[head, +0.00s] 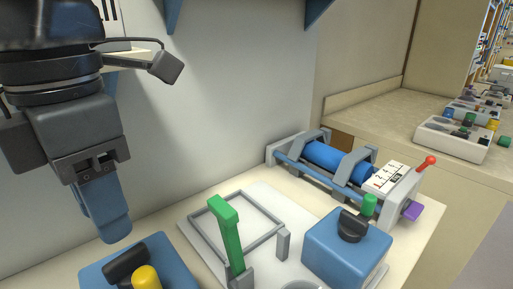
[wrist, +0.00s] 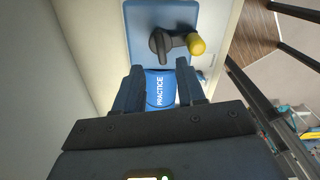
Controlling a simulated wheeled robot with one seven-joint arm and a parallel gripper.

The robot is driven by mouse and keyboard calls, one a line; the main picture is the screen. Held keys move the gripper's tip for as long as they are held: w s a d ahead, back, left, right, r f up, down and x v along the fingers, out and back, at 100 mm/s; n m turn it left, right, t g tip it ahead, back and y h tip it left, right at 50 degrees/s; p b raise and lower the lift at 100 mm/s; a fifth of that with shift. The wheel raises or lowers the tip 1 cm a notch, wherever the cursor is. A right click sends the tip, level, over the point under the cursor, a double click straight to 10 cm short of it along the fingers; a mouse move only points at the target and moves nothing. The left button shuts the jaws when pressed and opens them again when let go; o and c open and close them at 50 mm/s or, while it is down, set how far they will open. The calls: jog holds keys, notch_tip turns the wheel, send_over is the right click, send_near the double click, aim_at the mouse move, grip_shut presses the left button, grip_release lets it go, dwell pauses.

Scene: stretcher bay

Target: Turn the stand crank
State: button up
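Two cranks show, and the pictures do not say which is the stand crank. One is a black crank (head: 126,264) with a yellow knob (head: 146,277) on a blue plate (head: 163,247); it also shows ahead of my fingers in the wrist view (wrist: 160,42). The other is a black crank (head: 352,226) with a green knob (head: 369,205) on a blue box (head: 335,252). My gripper (head: 107,228) hangs above and left of the yellow-knobbed crank, apart from it.
A green upright lever (head: 228,235) stands between the two cranks, beside a grey frame (head: 262,210). A blue roller device (head: 330,157) with a red-tipped lever (head: 426,162) is at the back right. The wall (head: 230,90) runs close behind.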

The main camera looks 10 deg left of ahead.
aim_at(124, 254)
jog(key=shift+d+f+p, duration=0.1)
jog(key=shift+f+p, duration=0.3)
jog(key=shift+f, duration=2.8)
jog(key=shift+c, duration=0.4)
grip_shut()
